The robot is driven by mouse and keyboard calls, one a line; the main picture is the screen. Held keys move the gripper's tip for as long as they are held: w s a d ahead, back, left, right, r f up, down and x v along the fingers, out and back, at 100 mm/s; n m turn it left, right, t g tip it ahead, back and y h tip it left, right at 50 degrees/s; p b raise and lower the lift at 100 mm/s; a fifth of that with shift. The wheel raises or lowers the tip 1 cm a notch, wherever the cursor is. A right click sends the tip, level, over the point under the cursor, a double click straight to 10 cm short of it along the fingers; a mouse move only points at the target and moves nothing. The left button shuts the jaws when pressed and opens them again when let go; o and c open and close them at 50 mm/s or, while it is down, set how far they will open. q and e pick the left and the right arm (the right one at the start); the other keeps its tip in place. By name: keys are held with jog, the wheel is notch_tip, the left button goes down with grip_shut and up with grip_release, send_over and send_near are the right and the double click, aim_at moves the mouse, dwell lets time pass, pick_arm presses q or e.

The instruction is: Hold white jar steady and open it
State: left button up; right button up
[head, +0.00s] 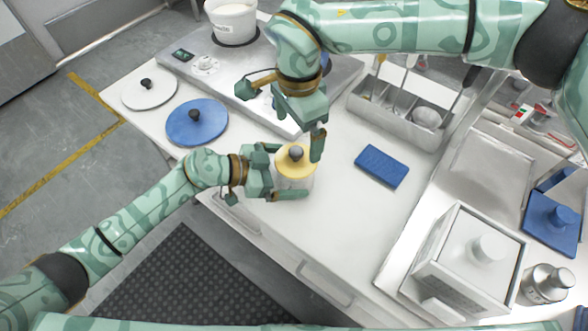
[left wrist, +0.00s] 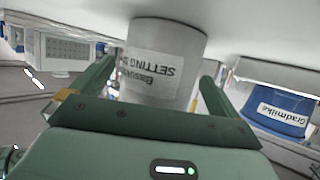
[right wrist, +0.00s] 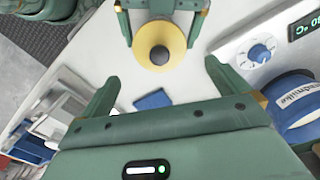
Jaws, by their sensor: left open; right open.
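The white jar (head: 293,182) stands on the white counter under a yellow lid (head: 287,167) with a dark knob (head: 296,152). In the left wrist view the jar (left wrist: 165,50) shows a printed label and sits between my open fingers. My left gripper (head: 284,172) is open, with one finger on each side of the jar; contact cannot be told. My right gripper (head: 296,135) is open and points down above and behind the lid. In the right wrist view the yellow lid (right wrist: 175,50) and its knob lie ahead of the fingers, with nothing between them.
A blue sponge (head: 382,166) lies right of the jar. A hot plate (head: 180,62) with a white pot (head: 233,20) is behind. Blue (head: 197,122) and white (head: 150,90) lids lie at the left. A metal utensil tray (head: 400,115) and white box (head: 468,260) stand at the right.

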pick_arm(q)
jog(key=shift+w+d+f, duration=0.2)
jog(key=shift+d+f, duration=0.1)
jog(key=shift+d, duration=0.35)
pick_arm(e)
jog(key=shift+a, duration=0.1)
